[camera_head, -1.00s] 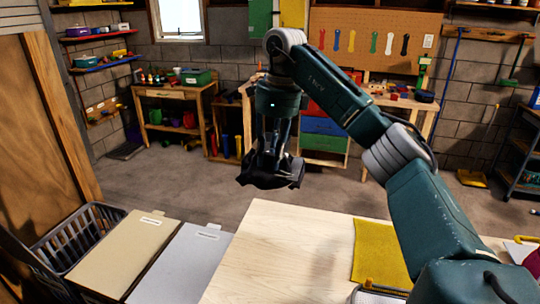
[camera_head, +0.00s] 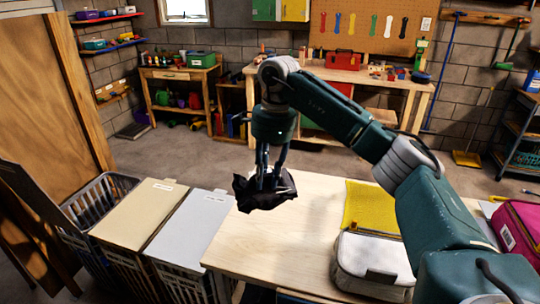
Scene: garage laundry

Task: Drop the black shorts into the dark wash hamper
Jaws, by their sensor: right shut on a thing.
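The black shorts (camera_head: 265,194) hang crumpled from my right gripper (camera_head: 270,180), which is shut on them. They show in front of the wooden table's far left corner, apparently above it. Three hampers stand left of the table. The leftmost hamper (camera_head: 97,203) is a dark slatted basket with its top open and a dark lid (camera_head: 35,200) raised on its left. The other two are shut, one under a beige lid (camera_head: 140,212), one under a pale grey lid (camera_head: 192,225). Their label text is too small to read. My left gripper is out of view.
The wooden table (camera_head: 265,245) holds a yellow cloth (camera_head: 361,205), a white and grey bag (camera_head: 372,262) and a pink item (camera_head: 520,230). A wooden panel (camera_head: 45,90) stands at the left. Open floor lies behind the hampers.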

